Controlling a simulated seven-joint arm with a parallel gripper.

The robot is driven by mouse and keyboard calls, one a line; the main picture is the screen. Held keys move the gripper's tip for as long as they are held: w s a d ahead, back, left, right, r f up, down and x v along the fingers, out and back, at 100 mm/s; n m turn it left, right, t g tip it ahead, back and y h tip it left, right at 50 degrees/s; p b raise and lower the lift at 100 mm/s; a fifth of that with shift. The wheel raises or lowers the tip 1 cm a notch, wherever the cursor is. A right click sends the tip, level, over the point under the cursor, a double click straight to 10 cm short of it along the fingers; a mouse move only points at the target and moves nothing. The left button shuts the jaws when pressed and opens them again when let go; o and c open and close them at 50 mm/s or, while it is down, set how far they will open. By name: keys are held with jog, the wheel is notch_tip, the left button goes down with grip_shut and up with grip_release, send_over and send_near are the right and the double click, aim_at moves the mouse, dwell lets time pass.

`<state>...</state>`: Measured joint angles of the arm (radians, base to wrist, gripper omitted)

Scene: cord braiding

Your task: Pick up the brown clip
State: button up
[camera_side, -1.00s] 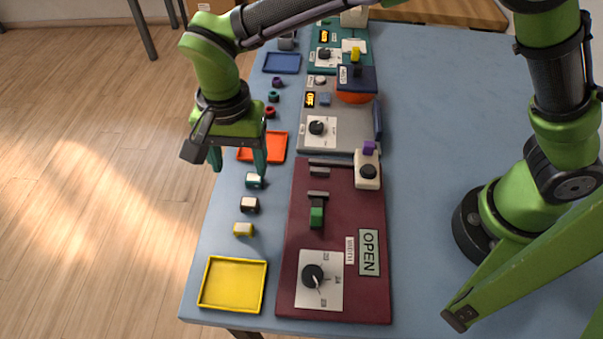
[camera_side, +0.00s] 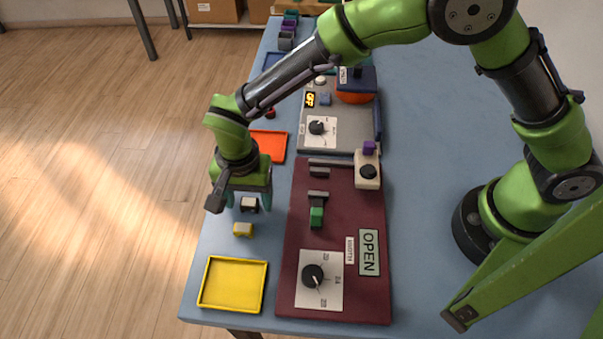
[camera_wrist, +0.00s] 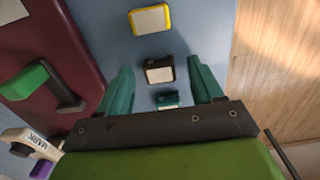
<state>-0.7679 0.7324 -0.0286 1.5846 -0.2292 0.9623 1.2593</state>
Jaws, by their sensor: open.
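The brown clip (camera_side: 249,204) is a small dark brown block with a pale top on the blue table. In the wrist view the brown clip (camera_wrist: 159,70) lies ahead of and between the open teal fingers. My gripper (camera_side: 249,203) is open and empty, low over the table with a finger on each side of the clip. In the wrist view my gripper (camera_wrist: 163,78) shows both fingers apart, with no visible contact on the clip.
The yellow clip (camera_side: 243,229) lies just nearer the camera, and a teal clip (camera_wrist: 167,99) lies close to my gripper's palm. A yellow tray (camera_side: 233,284) is at the front. The maroon panel (camera_side: 365,215) with a green-handled slider (camera_side: 316,217) stands to the right.

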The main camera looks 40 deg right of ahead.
jog(key=c, duration=1.1)
jog(key=shift+r, duration=0.1)
